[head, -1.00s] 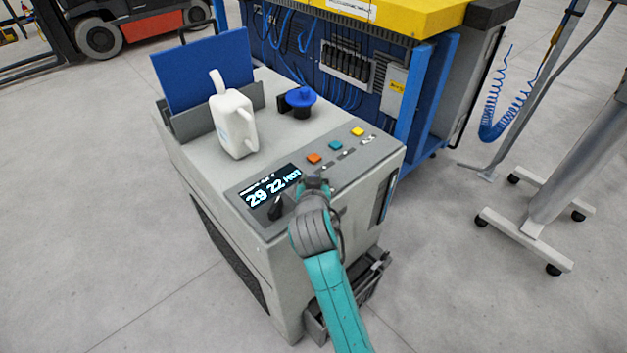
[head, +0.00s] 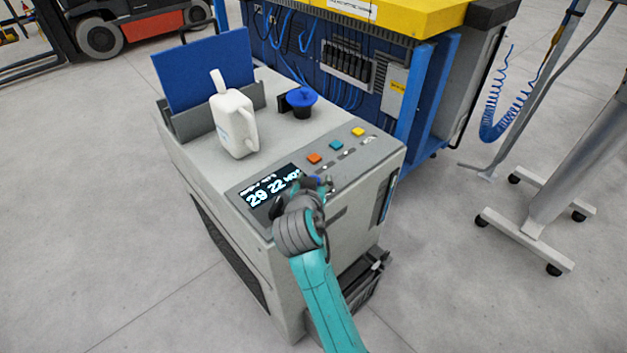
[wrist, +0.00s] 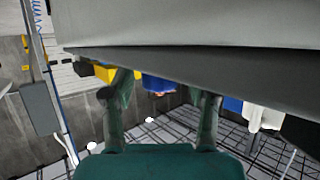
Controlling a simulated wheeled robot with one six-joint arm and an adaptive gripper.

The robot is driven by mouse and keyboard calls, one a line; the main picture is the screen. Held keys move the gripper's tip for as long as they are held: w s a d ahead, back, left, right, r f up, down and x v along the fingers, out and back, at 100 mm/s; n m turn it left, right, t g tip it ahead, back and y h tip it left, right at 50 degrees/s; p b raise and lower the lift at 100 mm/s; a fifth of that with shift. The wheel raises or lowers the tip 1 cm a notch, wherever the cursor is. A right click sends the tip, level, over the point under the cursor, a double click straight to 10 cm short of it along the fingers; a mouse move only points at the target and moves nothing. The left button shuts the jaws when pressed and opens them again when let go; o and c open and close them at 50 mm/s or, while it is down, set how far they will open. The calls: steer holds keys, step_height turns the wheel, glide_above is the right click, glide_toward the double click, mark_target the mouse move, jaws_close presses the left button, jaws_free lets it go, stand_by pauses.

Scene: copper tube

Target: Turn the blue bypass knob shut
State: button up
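A blue round knob-like part (head: 301,97) with a black body stands on top of the grey machine, behind the panel. A small blue patch (head: 315,180) also shows at my gripper (head: 321,186), at the panel's front; I cannot tell from the head view what it belongs to. In the wrist view, which looks upside down, a blue part (wrist: 160,84) shows between my two spread fingers, with a reddish spot beside it. I see no contact with it. My gripper is open and sits low over the panel's front edge, hiding part of it.
The panel has a display (head: 270,190) and orange (head: 314,158), teal (head: 336,145) and yellow (head: 358,131) buttons. A yellow-topped bench (head: 400,15) stands behind.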

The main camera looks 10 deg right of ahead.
steer(key=v, duration=1.2)
stand_by(0.3)
steer(key=w+d+n+g+y, duration=0.2)
steer(key=w+d+n+y, duration=0.1)
steer(key=d+n+y, duration=0.6)
steer(key=shift+y, duration=0.6)
steer(key=x, duration=0.7)
steer(key=a+x, duration=0.1)
steer(key=x, duration=0.3)
steer(key=shift+s, duration=0.2)
steer(key=shift+r, duration=0.1)
